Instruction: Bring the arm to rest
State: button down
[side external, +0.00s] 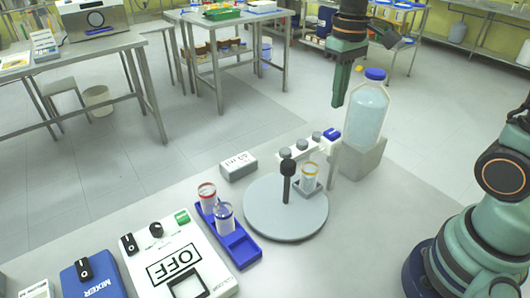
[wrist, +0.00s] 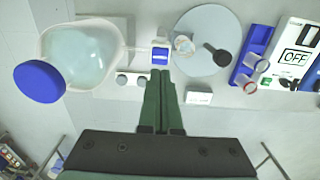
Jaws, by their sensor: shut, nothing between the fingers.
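My gripper (side external: 340,88) hangs above the bench, pointing down, beside the large blue-capped bottle (side external: 367,110). In the wrist view my gripper (wrist: 160,78) has its two green fingers together with nothing between them. The bottle (wrist: 80,60) lies to the left of the fingers in that view, with its blue cap towards the camera. The gripper appears apart from everything below it.
A round grey plate (side external: 286,222) carries a small vial (side external: 308,178) and a dark post (side external: 287,180). A blue rack (side external: 240,247) with two vials, a white box marked OFF (side external: 210,268) and a blue mixer (side external: 92,280) stand left. A small white block (side external: 238,166) lies behind.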

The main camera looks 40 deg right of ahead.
jog(key=s+a+r+t, duration=0.1)
jog(key=s+r+t, duration=0.1)
jog(key=s+t, duration=0.3)
jog(key=shift+s+a+t, duration=0.25)
jog(key=shift+s+t, duration=0.05)
jog(key=shift+s, duration=0.7)
dwell(0.6)
